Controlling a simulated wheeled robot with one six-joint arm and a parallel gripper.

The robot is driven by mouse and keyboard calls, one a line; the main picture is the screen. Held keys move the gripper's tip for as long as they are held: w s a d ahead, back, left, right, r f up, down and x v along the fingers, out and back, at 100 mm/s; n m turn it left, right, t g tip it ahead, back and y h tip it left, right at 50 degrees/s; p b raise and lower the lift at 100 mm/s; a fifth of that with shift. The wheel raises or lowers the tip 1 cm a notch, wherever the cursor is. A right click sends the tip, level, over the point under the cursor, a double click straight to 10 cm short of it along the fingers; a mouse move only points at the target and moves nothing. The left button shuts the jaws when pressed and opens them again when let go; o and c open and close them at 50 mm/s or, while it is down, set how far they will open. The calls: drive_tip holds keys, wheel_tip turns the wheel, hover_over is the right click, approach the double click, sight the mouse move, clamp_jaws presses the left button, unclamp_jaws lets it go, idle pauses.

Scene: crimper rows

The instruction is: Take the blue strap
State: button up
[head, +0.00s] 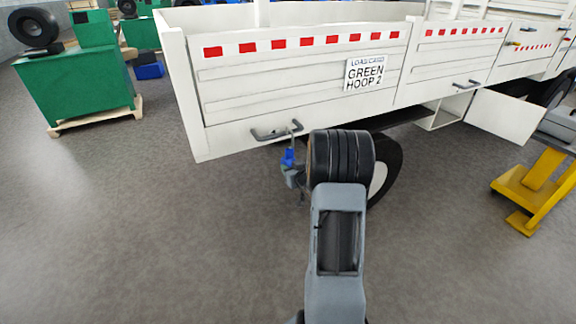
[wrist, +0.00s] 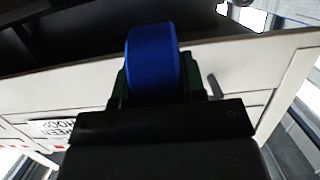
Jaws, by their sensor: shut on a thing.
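The blue strap (wrist: 153,62) is a rolled blue band that fills the upper middle of the wrist view. My gripper (wrist: 160,88) is shut on it, with dark green finger parts showing on both sides of the roll. In the head view the blue strap (head: 289,158) shows as a small blue patch just below a grey handle on the truck's side. My gripper (head: 293,174) is there too, partly hidden behind my arm's dark wrist joint. I cannot tell whether the strap touches the truck.
The white truck side (head: 300,75) stands close ahead, with a grey handle (head: 277,131) and a "GREEN HOOP 2" sign (head: 365,74). A wheel (head: 384,165) is behind my arm. A green cabinet (head: 75,90) stands left, a yellow stand (head: 535,185) right. The floor at left is clear.

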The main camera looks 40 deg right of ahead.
drive_tip(key=s, duration=0.6)
drive_tip(key=shift+a, duration=0.45)
